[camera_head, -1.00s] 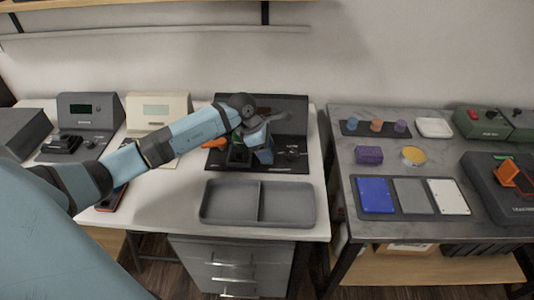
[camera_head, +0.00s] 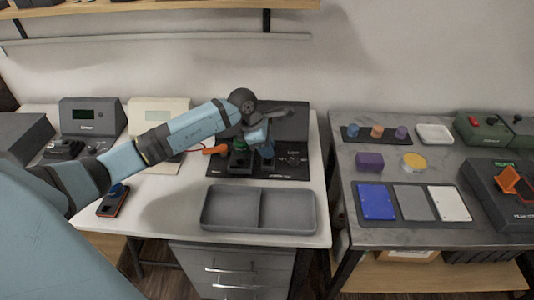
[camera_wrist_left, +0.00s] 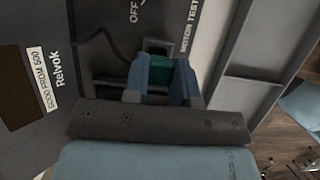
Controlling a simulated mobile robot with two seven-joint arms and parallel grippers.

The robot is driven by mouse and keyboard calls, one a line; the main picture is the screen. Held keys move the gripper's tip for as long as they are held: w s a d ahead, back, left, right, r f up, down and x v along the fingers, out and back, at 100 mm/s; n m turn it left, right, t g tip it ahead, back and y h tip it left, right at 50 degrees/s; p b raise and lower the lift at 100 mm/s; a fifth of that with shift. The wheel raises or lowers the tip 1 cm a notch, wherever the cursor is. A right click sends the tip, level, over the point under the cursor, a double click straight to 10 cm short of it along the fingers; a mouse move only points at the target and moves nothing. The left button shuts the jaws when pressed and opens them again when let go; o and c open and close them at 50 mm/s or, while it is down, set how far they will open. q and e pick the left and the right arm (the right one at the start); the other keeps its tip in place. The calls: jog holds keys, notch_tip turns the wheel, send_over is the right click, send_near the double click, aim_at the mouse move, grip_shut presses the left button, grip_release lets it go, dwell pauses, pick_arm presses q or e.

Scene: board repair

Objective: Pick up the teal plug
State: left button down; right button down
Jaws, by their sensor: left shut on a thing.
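The teal plug (camera_wrist_left: 159,77) is between the two blue fingers of my left gripper (camera_wrist_left: 161,84) in the left wrist view. The fingers are shut on its sides. Behind it lies a dark panel lettered "MOTOR TEST" (camera_wrist_left: 188,25); I cannot tell whether the plug touches it. In the head view my left gripper (camera_head: 265,150) is over the black motor test unit (camera_head: 292,171) on the white bench, and the plug is not clearly seen there. My right gripper is not in view.
A grey two-part tray (camera_head: 259,228) lies in front of the unit. A dark handheld device (camera_head: 113,201) lies at the bench's left front. A grey table (camera_head: 385,231) with several parts stands to the right.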

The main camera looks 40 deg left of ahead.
pick_arm(q)
notch_tip(320, 180, up, 17)
jog(key=p, duration=0.1)
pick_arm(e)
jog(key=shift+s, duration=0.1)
pick_arm(q)
jog(key=shift+f, duration=0.15)
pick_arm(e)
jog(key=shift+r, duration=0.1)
